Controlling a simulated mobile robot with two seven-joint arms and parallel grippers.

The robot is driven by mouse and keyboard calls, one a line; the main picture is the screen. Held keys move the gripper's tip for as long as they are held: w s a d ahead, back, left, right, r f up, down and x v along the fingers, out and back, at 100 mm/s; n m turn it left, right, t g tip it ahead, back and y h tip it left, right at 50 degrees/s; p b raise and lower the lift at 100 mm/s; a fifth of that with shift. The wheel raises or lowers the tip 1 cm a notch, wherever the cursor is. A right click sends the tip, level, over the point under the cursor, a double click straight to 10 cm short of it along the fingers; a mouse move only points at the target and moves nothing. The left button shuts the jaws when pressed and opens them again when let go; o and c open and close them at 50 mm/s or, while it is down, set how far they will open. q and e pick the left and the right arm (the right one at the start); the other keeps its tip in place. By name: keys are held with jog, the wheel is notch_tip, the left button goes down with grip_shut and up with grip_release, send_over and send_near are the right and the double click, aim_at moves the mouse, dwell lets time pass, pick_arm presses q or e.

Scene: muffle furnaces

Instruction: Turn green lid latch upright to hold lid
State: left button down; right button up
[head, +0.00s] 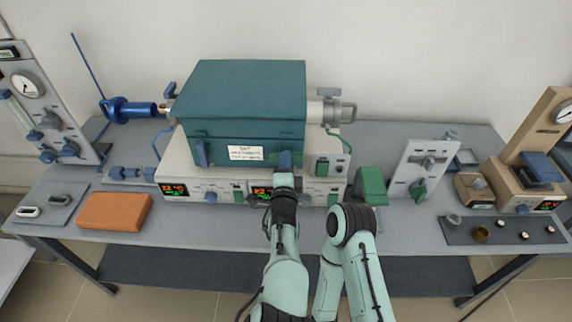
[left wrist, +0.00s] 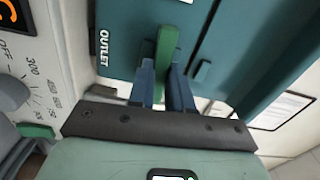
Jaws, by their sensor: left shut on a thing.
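The furnace has a teal lid (head: 250,85), which looks closed, above a pale control body (head: 180,155). My left gripper (head: 287,160) is at the lower right of the lid's front. In the left wrist view, its two blue fingers (left wrist: 164,80) are shut on the green latch (left wrist: 168,48), one on each side. The latch stands out beyond the fingertips, in front of the teal surface and beside the OUTLET label (left wrist: 103,47). My right gripper is not in view.
A dark green block (head: 370,184) stands on the bench just right of the furnace. An orange brick (head: 114,211) lies at the left. A white upright panel (head: 422,165) and a dark mat (head: 460,235) with small items are at the right. A blue cylinder (head: 135,110) is behind left.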

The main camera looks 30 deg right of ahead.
pick_arm(q)
jog(key=shift+n+b, duration=4.45)
jog(key=shift+n, duration=4.05)
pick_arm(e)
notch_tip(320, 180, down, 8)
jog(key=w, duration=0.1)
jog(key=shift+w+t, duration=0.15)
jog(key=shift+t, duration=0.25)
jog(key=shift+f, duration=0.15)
pick_arm(q)
jog(key=c, duration=1)
grip_release()
jog(key=shift+c, duration=0.2)
jog(key=shift+s, duration=0.1)
jog(key=v, duration=1.3)
jog(key=shift+s, duration=0.15)
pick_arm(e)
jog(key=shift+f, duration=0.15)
